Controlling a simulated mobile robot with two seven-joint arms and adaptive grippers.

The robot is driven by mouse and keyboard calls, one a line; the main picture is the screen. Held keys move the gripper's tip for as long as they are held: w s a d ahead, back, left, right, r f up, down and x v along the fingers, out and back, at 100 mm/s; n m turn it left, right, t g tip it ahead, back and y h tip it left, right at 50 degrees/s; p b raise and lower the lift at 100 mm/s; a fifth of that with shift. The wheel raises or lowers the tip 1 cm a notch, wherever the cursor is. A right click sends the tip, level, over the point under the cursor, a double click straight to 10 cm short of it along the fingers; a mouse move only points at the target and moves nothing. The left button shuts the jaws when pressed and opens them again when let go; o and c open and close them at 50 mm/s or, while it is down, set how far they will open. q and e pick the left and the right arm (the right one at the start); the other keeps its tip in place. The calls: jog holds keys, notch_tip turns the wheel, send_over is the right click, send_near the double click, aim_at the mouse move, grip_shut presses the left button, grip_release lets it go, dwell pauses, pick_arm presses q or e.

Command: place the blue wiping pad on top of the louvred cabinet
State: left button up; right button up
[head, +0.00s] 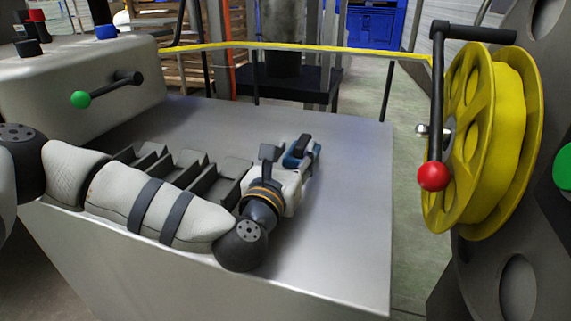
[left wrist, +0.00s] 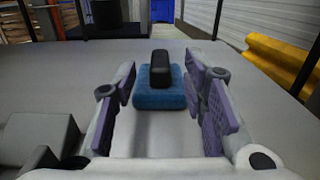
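The blue wiping pad, with a black grip on top, lies flat on the grey metal surface (head: 345,190). It shows between my left fingers in the left wrist view (left wrist: 158,99) and is partly hidden by the gripper in the head view (head: 289,161). My left gripper (head: 294,153) is low over the surface; in the left wrist view its fingers (left wrist: 163,100) are open either side of the pad, with gaps showing. Dark grey slats (head: 190,162) stand behind my left forearm and are partly hidden; I cannot tell whether they belong to the louvred cabinet. My right gripper is out of view.
A grey control box (head: 75,85) with coloured knobs and a green-tipped lever (head: 105,90) stands at the left. A yellow reel (head: 485,135) with a red-knobbed crank (head: 434,175) stands at the right. A yellow band (head: 300,47) crosses behind. The surface's right part is clear.

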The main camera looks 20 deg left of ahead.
pick_arm(q)
jog(key=shift+s+a, duration=0.1)
jog(key=shift+s, duration=2.7)
